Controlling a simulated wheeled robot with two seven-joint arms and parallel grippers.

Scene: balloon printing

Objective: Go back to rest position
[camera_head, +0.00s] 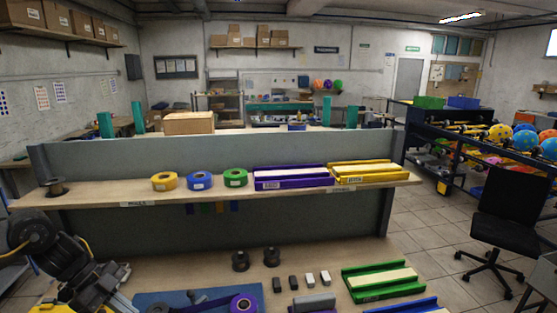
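My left arm comes in from the lower left, and its gripper (108,287) is low over the near table, left of a blue mat (152,299). Its fingertips are not clear enough to show whether it is open or shut, and nothing can be made out in it. A purple roll (243,304) lies at the right part of the blue mat, cut by the bottom edge. My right gripper is not in view.
A shelf (215,192) behind the table bears yellow (164,181), blue (199,181) and green (235,177) rolls, plus purple (293,178) and yellow (362,172) trays. Dark knobs, small blocks and a green tray (382,282) occupy the near table. A chair (508,215) stands right.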

